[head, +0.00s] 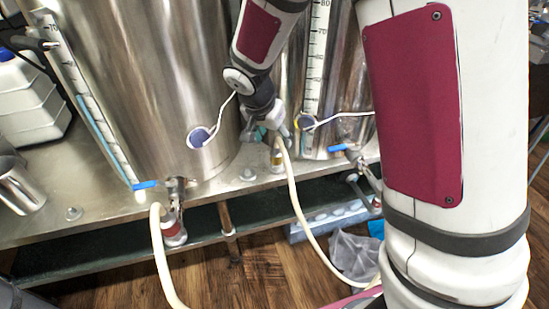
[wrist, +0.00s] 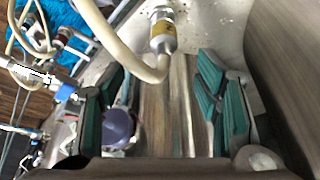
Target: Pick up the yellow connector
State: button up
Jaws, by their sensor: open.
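The yellow connector (wrist: 163,38) is a short metal fitting with a yellow band, joined to a cream hose (wrist: 128,58). In the wrist view it is at the top centre, beyond the fingertips. In the head view the connector (head: 277,161) stands on the metal bench between two kettles, just below my gripper. My gripper (wrist: 160,95) is open, with teal pads at left and right and nothing held between them. In the head view my gripper (head: 268,128) hangs near the kettle walls, and its fingers are partly hidden.
A large steel kettle (head: 140,85) stands left of my gripper, and another kettle (head: 345,95) stands right. Blue-handled valves (head: 146,185) and hoses hang at the bench front. A steel cup (head: 20,185) and white jug (head: 30,100) are far left.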

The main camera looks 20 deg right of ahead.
aim_at(277, 148)
jog(key=b+x, duration=0.1)
jog(key=x, duration=0.5)
jog(key=shift+f+b, duration=0.15)
jog(key=shift+b, duration=0.2)
jog(key=shift+w+b+x, duration=0.15)
jog(key=shift+b+x, duration=0.35)
jog(key=shift+x, duration=0.85)
jog(key=shift+w+b+x, duration=0.15)
jog(key=shift+b+x, duration=0.35)
jog(key=shift+x, duration=0.85)
grip_shut()
